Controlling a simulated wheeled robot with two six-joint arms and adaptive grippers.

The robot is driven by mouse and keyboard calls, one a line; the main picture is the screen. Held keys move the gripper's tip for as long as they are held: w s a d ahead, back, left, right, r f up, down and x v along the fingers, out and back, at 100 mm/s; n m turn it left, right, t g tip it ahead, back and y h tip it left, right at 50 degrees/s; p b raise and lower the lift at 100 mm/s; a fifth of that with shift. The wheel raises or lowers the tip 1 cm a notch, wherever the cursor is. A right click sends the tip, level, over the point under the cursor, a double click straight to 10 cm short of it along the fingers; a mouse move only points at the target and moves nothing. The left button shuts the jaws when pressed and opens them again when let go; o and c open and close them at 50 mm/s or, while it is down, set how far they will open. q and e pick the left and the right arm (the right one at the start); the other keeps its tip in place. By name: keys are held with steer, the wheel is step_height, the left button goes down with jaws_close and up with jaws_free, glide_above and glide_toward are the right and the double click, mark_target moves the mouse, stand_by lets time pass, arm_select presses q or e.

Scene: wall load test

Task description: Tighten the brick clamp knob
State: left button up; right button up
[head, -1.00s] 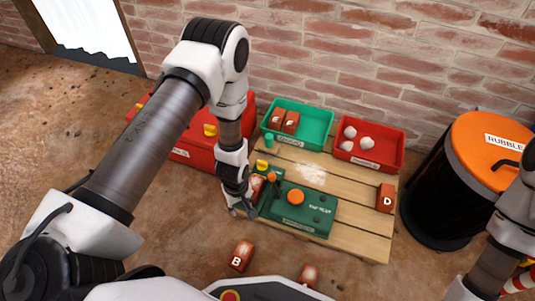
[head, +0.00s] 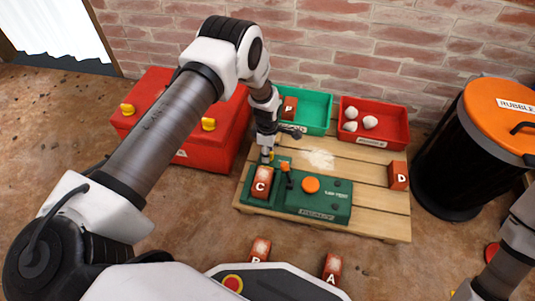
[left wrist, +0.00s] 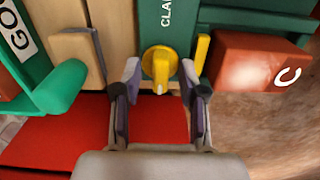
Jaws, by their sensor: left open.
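The yellow clamp knob (left wrist: 160,66) has a raised grip bar and sits on the green clamp base. In the left wrist view it lies between the tips of my left gripper (left wrist: 160,84), which is open around it; I cannot tell whether they touch. In the head view my left gripper (head: 268,155) points down at the back left of the green test rig (head: 325,210) and mostly hides the knob. The red brick C (head: 262,183) sits at the rig's left end; it also shows in the left wrist view (left wrist: 250,62). My right gripper is out of frame.
The rig stands on a wooden pallet (head: 378,217). A green tray (head: 318,110) and a red tray with pale lumps (head: 400,128) stand behind it. Brick D (head: 398,175) is on the right. A red chest (head: 150,88) stands left, a rubble bin (head: 450,150) right.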

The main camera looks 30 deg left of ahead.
arm_select(q)
steer(key=shift+r, duration=0.1)
jaws_close()
steer(key=shift+m, duration=0.3)
steer(key=shift+r+m+p, duration=0.15)
steer(key=shift+m+p, duration=0.85)
steer(key=shift+m, duration=0.1)
steer(key=m+p, duration=0.1)
steer(key=m, duration=0.2)
steer(key=shift+m, duration=0.3)
steer(key=m+p, duration=0.1)
steer(key=m, duration=1)
steer(key=shift+p, duration=0.35)
steer(key=shift+m, duration=0.4)
